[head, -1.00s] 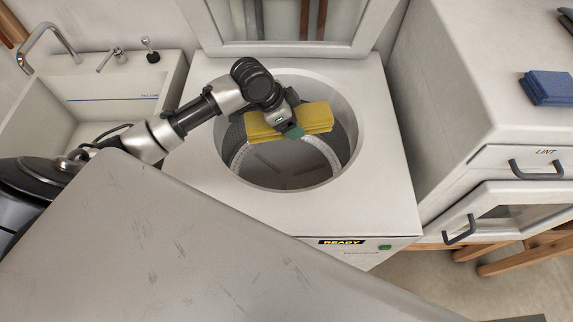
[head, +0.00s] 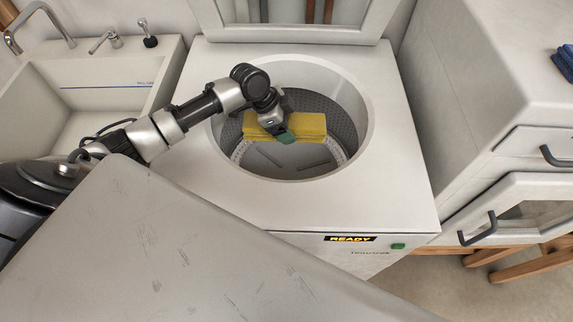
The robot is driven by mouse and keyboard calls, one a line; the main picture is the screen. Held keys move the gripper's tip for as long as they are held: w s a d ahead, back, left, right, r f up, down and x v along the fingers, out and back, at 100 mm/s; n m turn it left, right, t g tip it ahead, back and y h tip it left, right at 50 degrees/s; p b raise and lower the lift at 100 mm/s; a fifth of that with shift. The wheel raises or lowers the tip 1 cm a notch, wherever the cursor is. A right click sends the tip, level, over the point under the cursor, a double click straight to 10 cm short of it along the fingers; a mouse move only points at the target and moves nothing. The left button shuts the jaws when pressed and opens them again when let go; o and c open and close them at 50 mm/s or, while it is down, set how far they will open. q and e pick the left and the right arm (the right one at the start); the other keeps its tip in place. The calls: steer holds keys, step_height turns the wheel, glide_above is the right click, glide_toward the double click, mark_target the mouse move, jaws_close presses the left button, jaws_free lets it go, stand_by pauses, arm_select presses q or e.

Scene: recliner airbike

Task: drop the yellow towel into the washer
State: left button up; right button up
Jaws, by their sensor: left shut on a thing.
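The folded yellow towel (head: 309,127) is in my left gripper (head: 284,136), which is shut on its middle. Towel and gripper are inside the round opening of the white top-loading washer (head: 400,185), above the drum floor. The towel appears apart from the drum wall. The washer's lid (head: 290,18) stands open at the back. Its front panel reads READY (head: 350,239) beside a green button (head: 398,246). My right gripper is out of view.
A sink (head: 95,75) with a tap is at the left. A white cabinet (head: 480,75) with drawer handles stands at the right, with a blue folded cloth (head: 565,62) on top.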

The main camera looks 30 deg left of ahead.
arm_select(q)
steer(key=shift+f, duration=0.1)
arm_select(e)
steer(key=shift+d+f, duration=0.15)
arm_select(q)
steer(key=o, duration=1.1)
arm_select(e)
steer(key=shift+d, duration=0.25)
arm_select(q)
steer(key=v, duration=1)
steer(key=shift+s+a+r, duration=0.1)
steer(key=shift+a+r, duration=0.05)
steer(key=shift+r, duration=0.2)
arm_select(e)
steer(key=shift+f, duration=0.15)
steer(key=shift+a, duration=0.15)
